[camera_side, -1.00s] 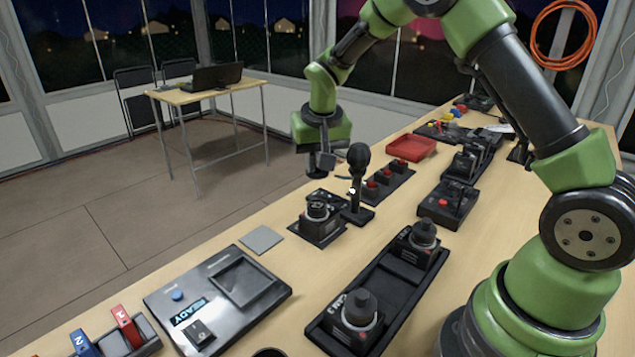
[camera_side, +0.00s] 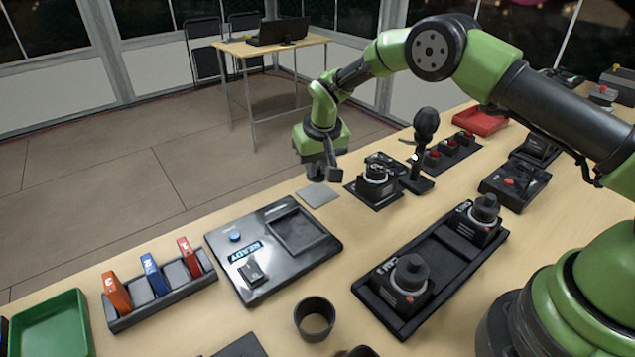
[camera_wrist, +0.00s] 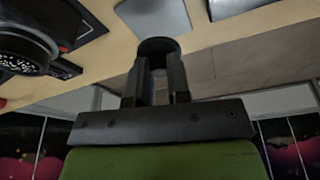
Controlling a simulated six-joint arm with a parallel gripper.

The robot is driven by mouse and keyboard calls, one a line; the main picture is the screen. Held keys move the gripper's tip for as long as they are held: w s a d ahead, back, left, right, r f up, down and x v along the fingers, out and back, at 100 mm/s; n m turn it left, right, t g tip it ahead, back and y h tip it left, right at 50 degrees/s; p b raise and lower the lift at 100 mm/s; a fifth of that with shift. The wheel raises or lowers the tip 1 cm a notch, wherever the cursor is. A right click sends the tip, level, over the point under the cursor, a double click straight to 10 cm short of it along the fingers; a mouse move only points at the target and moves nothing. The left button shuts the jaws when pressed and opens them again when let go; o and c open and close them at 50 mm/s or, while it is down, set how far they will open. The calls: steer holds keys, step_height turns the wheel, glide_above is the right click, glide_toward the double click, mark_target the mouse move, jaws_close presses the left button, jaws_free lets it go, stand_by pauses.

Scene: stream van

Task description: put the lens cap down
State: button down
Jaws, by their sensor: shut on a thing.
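My gripper (camera_side: 318,174) is shut on the lens cap (camera_wrist: 158,46), a dark round disc between the fingertips in the wrist view. In the side view the cap is hard to tell from the dark fingers. The gripper points down, close over a flat grey square pad (camera_side: 318,196). In the wrist view the pad (camera_wrist: 152,16) shows just beyond the cap. I cannot tell whether the cap touches anything. A black camera (camera_side: 375,184) with its lens facing up sits right of the gripper, also at left in the wrist view (camera_wrist: 24,48).
A microphone (camera_side: 425,128) stands upright just right of the camera. A silver console (camera_side: 299,270) marked READY lies in front of the pad. A black tray (camera_side: 457,254) with two more cameras is to the right. The table's far edge runs close behind the pad.

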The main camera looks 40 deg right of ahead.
mark_target(318, 176)
steer(key=shift+f, duration=2.15)
steer(key=c, duration=1.1)
jaws_free()
steer(key=shift+f, duration=0.15)
steer(key=v, duration=1.2)
steer(key=shift+r, duration=0.25)
